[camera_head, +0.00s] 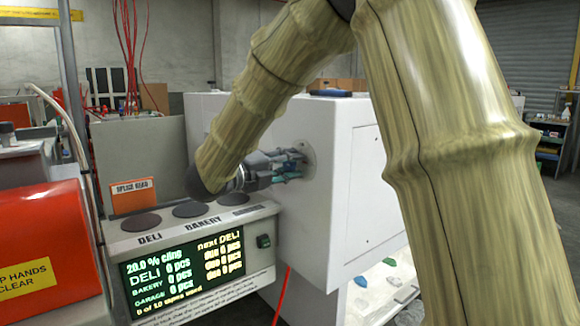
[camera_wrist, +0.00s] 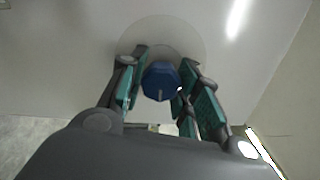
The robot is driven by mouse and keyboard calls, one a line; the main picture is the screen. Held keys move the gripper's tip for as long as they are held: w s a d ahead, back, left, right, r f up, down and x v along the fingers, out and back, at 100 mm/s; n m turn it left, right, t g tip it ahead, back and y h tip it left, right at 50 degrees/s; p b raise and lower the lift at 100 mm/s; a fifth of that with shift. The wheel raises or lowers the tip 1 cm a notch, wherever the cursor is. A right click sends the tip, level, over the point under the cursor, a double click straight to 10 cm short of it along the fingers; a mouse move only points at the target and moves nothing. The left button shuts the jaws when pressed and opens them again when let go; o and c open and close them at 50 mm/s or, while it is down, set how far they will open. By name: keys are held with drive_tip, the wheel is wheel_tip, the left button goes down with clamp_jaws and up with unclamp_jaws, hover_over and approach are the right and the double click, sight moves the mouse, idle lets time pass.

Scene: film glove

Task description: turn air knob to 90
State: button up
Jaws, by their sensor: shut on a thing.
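A blue faceted air knob (camera_wrist: 161,80) sits at the centre of a pale round plate (camera_wrist: 188,38) on a white panel. A light mark shows on the knob's face, but I cannot read an angle from it. My gripper (camera_wrist: 160,88) has its teal-padded fingers on either side of the knob and is shut on it. In the head view my gripper (camera_head: 285,165) reaches the left face of the white machine cabinet (camera_head: 320,190), at the round plate (camera_head: 308,153).
A console with a lit display (camera_head: 185,265) and several dark round pads stands below and left of my gripper. An orange machine (camera_head: 45,245) is at far left. A red cord (camera_head: 282,295) hangs below the cabinet. An orange sign (camera_head: 132,192) stands behind the pads.

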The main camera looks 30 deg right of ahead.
drive_tip(key=o, duration=1)
drive_tip(key=a, duration=0.8)
drive_tip(key=s+a, duration=0.1)
drive_tip(key=a, duration=0.3)
